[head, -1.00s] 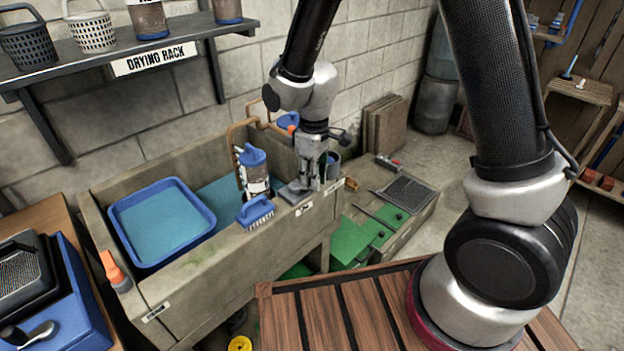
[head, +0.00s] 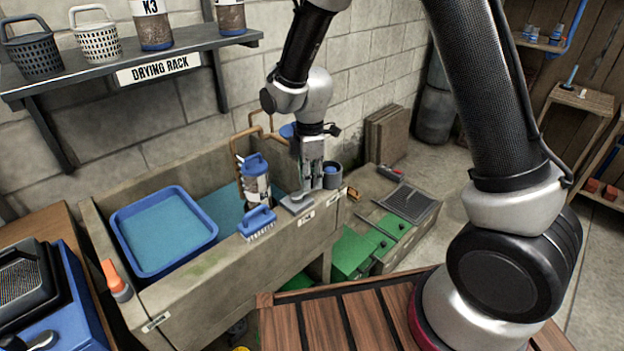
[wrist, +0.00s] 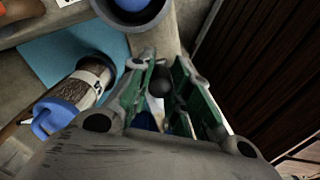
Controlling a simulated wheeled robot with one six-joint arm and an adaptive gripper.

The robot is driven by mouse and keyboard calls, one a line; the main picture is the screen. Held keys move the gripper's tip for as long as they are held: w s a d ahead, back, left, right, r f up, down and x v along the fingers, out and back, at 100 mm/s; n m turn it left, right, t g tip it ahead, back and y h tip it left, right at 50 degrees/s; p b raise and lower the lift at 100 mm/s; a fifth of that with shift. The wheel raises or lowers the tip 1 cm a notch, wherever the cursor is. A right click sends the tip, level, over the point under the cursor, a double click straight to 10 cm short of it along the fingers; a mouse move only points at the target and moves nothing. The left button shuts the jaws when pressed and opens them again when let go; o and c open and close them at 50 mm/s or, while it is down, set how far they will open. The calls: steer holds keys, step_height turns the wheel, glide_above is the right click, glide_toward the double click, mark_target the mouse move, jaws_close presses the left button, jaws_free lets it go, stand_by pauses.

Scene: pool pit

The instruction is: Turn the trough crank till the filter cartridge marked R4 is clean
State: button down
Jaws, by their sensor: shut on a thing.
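The trough (head: 215,275) stands left of centre in the head view. A filter cartridge (head: 257,186) with a blue cap and a white band stands upright in it, near the copper pipe. The cartridge also shows in the wrist view (wrist: 80,88), brown below its cap; its marking is not readable. My gripper (head: 312,184) is at the trough's front right rim, right of the cartridge. In the wrist view, my gripper (wrist: 168,88) is closed around a dark round knob (wrist: 160,87), seemingly the crank's. The rest of the crank is mostly hidden.
A blue-handled brush (head: 258,222) and a grey cup (head: 332,176) flank my gripper on the rim. A blue tray (head: 165,270) sits in the trough's left part. The drying rack (head: 160,68) hangs above. A slatted wooden bench (head: 340,315) is in front.

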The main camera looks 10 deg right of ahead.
steer(key=shift+w+n, duration=0.1)
steer(key=shift+n, duration=0.2)
steer(key=c, duration=1.3)
jaws_free()
step_height(320, 180, up, 12)
steer(key=shift+w+a, duration=0.1)
